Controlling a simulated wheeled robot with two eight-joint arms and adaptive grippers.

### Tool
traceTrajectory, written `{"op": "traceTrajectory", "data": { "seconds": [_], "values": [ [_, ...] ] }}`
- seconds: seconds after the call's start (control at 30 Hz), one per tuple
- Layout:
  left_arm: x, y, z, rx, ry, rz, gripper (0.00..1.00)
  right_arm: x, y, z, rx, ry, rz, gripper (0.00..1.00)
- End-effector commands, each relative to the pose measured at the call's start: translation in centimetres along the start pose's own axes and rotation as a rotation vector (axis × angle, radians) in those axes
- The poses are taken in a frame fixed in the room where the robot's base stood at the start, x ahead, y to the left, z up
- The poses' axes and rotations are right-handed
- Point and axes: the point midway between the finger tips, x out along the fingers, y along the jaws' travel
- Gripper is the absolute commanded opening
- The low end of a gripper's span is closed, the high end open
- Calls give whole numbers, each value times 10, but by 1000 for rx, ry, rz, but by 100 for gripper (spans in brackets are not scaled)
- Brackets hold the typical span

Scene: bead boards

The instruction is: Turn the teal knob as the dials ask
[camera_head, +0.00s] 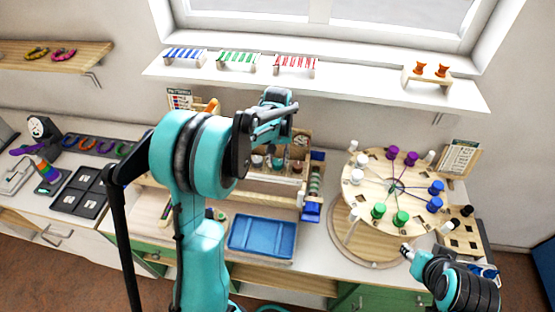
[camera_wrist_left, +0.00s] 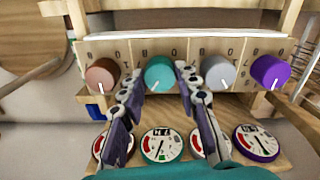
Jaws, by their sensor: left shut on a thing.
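In the left wrist view a row of knobs sits on a wooden panel: a brown one (camera_wrist_left: 102,74), the teal knob (camera_wrist_left: 159,73), a grey one (camera_wrist_left: 218,72) and a purple one (camera_wrist_left: 269,71). My left gripper (camera_wrist_left: 160,80) is shut on the teal knob, one finger on each side. The white mark on the teal knob points down and slightly left. Below it the teal-rimmed dial (camera_wrist_left: 162,146) shows, with a red part and a dark needle. The purple-rimmed dial (camera_wrist_left: 256,141) is clear; fingers partly cover the outer left dial and the grey knob's dial. My right gripper (camera_head: 407,249) is at lower right, away from the knobs.
A blue tray (camera_head: 262,237) lies in front of the panel. A round wooden board (camera_head: 382,184) with coloured spools stands to the right, near my right gripper. A shelf (camera_head: 350,82) with small racks runs along the window above.

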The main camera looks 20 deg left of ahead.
Motion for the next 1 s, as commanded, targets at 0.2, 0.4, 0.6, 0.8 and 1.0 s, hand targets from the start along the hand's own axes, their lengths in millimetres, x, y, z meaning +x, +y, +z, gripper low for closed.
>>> {"op": "traceTrajectory", "data": {
  "seconds": [0.2, 0.4, 0.6, 0.8, 1.0],
  "values": [
    [0, 0, 0, 14, 0, 0, 2, 0, 0, 0, 0, 0, 0, 40],
    [0, 0, 0, 14, 0, 0, 2, 0, 0, 0, 0, 0, 0, 40],
    [0, 0, 0, 14, 0, 0, 52, 0, 0, 0, 0, 0, 0, 40],
    [0, 0, 0, 13, 0, 0, 52, 0, 0, 0, 0, 0, 0, 40],
    [-14, 0, 0, 13, 0, 0, 52, 0, 0, 0, 0, 0, 0, 40]
  ]
}}
